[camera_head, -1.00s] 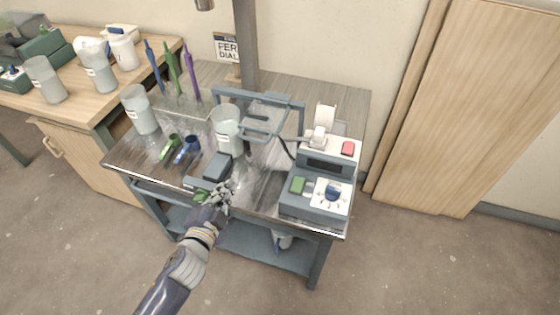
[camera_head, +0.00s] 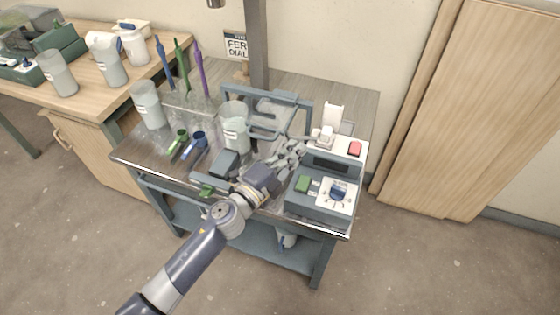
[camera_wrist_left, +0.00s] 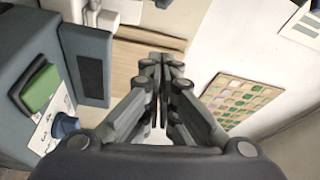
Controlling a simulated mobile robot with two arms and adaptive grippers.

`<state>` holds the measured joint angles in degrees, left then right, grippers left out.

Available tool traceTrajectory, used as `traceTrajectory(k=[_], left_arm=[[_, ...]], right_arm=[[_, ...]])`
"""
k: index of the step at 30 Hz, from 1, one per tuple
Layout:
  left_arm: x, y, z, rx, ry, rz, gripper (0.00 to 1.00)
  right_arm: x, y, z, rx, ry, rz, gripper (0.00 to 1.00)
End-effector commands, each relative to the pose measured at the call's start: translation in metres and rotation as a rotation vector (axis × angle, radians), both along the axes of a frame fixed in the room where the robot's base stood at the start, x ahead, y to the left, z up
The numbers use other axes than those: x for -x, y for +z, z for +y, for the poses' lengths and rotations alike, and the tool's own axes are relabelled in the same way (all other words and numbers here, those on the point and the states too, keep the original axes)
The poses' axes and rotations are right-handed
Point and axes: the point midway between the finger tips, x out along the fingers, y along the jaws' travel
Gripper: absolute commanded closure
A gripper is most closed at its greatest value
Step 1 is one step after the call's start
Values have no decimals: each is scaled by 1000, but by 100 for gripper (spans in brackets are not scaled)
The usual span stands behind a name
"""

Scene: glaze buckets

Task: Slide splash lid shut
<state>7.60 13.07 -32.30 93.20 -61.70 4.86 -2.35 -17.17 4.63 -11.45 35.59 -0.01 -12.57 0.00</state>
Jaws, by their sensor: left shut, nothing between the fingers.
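The splash lid (camera_head: 275,107) is a grey, see-through panel in a dark blue-grey frame (camera_head: 308,118), behind and right of a pale bucket (camera_head: 236,136) on the metal-topped bench. A grey bar handle (camera_head: 264,134) sticks out at its front, beside the bucket. My left gripper (camera_head: 296,147) is shut and empty, just right of the handle and left of the control box. I cannot tell whether it touches the lid or handle. In the left wrist view its fingers (camera_wrist_left: 161,88) are together with nothing between them. My right gripper is not in view.
Green and blue tools (camera_head: 194,146) lie on the left. Another bucket (camera_head: 148,105) stands behind them. The floor in front is clear.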

Motion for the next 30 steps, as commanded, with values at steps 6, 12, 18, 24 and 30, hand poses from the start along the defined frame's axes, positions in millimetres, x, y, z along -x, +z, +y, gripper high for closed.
traceTrajectory(k=[6,12,18,24,30], left_arm=[[-14,-6,19,-1,2,2,100],[-18,-8,32,0,1,2,100],[-18,-8,33,0,0,1,100],[-20,-8,36,-1,1,1,100],[-34,-10,78,-5,4,1,100]], right_arm=[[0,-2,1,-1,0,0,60],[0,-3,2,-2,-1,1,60],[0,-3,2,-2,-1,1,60],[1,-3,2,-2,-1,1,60],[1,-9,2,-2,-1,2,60]])
